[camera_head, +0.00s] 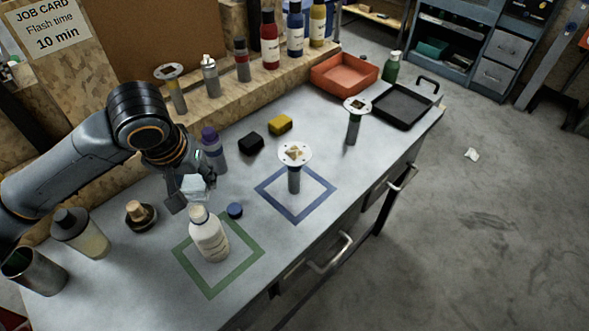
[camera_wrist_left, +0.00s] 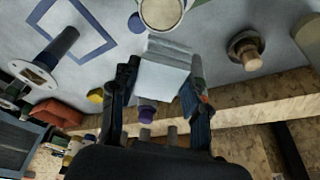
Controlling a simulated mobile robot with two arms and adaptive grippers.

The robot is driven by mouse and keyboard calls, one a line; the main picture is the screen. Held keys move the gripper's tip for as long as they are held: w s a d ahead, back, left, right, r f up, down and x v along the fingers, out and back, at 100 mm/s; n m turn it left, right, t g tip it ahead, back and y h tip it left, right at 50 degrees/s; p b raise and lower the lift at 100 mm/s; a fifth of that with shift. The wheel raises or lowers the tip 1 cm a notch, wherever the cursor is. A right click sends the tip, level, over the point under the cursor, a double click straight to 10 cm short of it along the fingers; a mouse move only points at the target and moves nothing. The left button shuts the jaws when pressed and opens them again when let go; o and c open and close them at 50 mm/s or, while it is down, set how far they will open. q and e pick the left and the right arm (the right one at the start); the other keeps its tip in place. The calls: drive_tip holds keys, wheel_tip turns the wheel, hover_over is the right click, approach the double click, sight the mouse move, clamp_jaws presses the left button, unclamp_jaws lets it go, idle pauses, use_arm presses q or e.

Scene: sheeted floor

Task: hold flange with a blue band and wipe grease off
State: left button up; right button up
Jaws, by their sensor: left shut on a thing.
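My left gripper (camera_head: 187,193) is shut on a folded pale blue-white cloth (camera_head: 197,185); in the left wrist view the cloth (camera_wrist_left: 163,72) sits between both fingers. It is above the table, just behind the white bottle (camera_head: 209,235). A flange (camera_head: 294,154) with a brown smear on its white disc stands upright inside the blue square, to the right of the gripper and apart from it. A second flange (camera_head: 357,105) stands farther right, and a third (camera_head: 168,72) on the wooden ledge. My right gripper is out of view.
The bottle stands in a green square (camera_head: 182,253), with a blue cap (camera_head: 235,210) beside it. A purple-capped bottle (camera_head: 213,152), black block (camera_head: 250,144) and yellow sponge (camera_head: 280,124) lie behind. Red tray (camera_head: 342,74) and black tray (camera_head: 402,106) are far right.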

use_arm(q)
drive_tip(key=shift+b+x, duration=0.35)
drive_tip(key=shift+x, duration=0.4)
drive_tip(key=shift+s, duration=0.1)
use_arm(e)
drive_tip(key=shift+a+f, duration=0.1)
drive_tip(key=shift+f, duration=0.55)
use_arm(q)
drive_tip(key=shift+r, duration=0.1)
